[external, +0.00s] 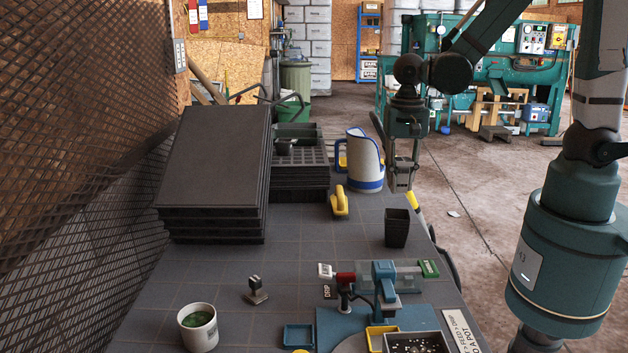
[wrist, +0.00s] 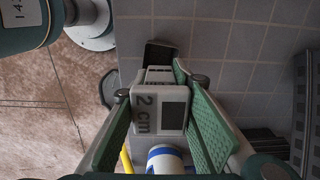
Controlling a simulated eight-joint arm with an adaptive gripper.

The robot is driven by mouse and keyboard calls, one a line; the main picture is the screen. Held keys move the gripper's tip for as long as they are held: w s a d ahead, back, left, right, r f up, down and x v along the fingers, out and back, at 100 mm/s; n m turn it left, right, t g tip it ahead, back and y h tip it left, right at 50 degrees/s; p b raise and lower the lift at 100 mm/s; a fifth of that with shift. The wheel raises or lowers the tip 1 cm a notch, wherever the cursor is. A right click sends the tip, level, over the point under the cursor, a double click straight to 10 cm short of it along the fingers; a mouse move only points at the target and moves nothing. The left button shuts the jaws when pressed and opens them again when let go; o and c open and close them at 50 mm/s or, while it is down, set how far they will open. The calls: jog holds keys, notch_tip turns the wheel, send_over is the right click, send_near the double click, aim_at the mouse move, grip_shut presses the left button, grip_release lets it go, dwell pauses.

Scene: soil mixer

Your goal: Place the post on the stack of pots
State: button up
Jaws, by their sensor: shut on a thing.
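My gripper (external: 401,172) points down above the table's right edge, beyond the black pots. In the wrist view, its green-padded fingers (wrist: 158,104) are shut on a pale grey block-like post (wrist: 146,111) marked "2 cm" with a dark square on its face. The post (external: 401,184) shows only in small part in the external view. The stack of black square pots (external: 397,230) stands upright near the table's right edge, lower than the post and apart from it. It shows partly behind the post in the wrist view (wrist: 161,50). I cannot tell how many pots are nested.
Stacked black trays (external: 213,160) fill the far left. A blue-and-red device (external: 384,276) and a tray of dark soil (external: 417,343) are nearer. A mug (external: 198,328) stands front left.

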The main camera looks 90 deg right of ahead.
aim_at(403, 159)
jog(key=shift+f, duration=1.45)
jog(key=shift+f+b, duration=0.65)
jog(key=shift+f, duration=1.4)
jog(key=shift+f, duration=0.2)
jog(key=o, duration=0.9)
jog(key=shift+r, duration=0.15)
jog(key=shift+r+p, duration=1.15)
jog(key=shift+r, duration=4.9)
